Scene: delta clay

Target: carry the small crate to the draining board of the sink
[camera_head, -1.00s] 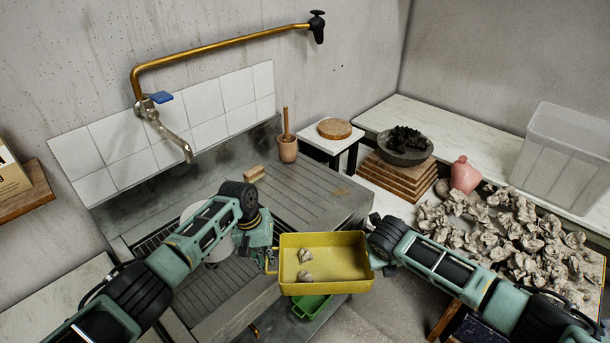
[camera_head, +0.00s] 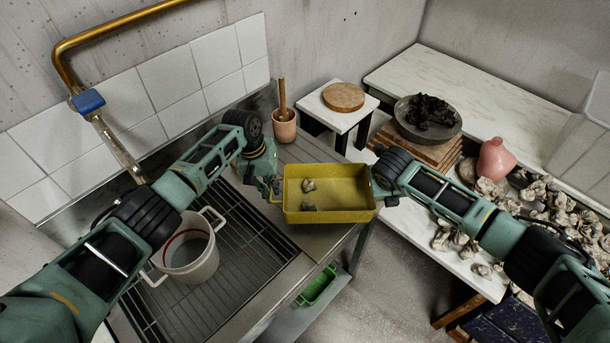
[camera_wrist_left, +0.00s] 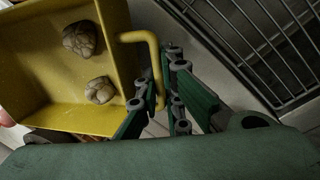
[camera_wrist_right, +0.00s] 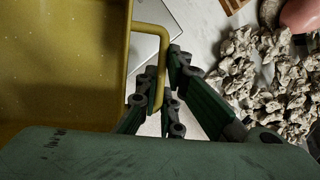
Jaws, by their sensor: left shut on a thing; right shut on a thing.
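The small crate (camera_head: 330,216) is yellow, open-topped and roughly level, with two pale lumps (camera_head: 308,185) inside. My left gripper (camera_head: 272,188) is shut on its left handle, which shows in the left wrist view (camera_wrist_left: 148,48). My right gripper (camera_head: 386,190) is at its right side, shut on the other handle, seen in the right wrist view (camera_wrist_right: 160,48). The crate is held in the air. In the head view it overlaps the front edge of the sink unit. The metal draining board (camera_head: 300,152) shows behind it, partly hidden by the crate and my left arm.
A white bucket (camera_head: 205,262) stands on the wire grid (camera_head: 255,262) at left. A terracotta pot (camera_head: 284,128) with a wooden stick stands at the board's far end. A green container (camera_head: 318,288) is below. The right table holds a bowl (camera_head: 440,130), pink vase (camera_head: 494,160) and several crumpled pieces.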

